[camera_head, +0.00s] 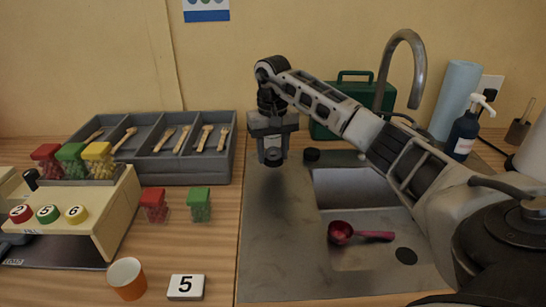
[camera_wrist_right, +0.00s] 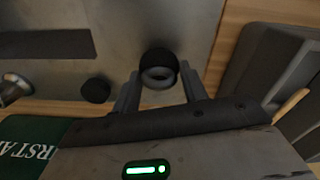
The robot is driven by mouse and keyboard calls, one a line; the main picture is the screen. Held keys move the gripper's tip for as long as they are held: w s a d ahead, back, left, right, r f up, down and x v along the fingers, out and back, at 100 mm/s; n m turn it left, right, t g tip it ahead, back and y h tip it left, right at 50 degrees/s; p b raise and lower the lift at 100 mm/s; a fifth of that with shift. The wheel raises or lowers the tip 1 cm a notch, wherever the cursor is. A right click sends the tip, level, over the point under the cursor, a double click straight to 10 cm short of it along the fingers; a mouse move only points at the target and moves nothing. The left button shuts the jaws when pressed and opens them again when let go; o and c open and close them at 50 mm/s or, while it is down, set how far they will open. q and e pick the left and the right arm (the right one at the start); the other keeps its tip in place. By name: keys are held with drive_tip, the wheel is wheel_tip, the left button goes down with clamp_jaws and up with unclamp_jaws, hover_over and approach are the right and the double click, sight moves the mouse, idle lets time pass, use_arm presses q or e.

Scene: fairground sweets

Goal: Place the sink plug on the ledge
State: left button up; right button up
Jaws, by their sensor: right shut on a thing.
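My right gripper (camera_head: 272,152) points down above the back left of the steel sink unit (camera_head: 285,225). It is shut on the dark round sink plug (camera_head: 273,158), held between the fingertips. In the right wrist view the plug (camera_wrist_right: 158,77) shows a grey ring on its near face, between the two fingers (camera_wrist_right: 160,92). It appears to be held above the steel, with a dark shadow close by. I cannot tell for sure which part of the steel is the ledge; a flat steel strip runs behind the basin (camera_head: 350,188). My left gripper is not in view.
A black round knob-like thing (camera_head: 311,154) stands right of the gripper. The tap (camera_head: 417,70) and green first-aid box (camera_head: 350,92) are behind. A grey divided tray (camera_head: 190,178) is close left. The steel's left side is clear.

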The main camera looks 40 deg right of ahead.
drive_tip(key=shift+f, duration=1.4)
drive_tip(key=o, duration=1)
drive_tip(key=shift+r, duration=0.1)
wheel_tip(320, 180, up, 12)
drive_tip(key=shift+r, duration=0.2)
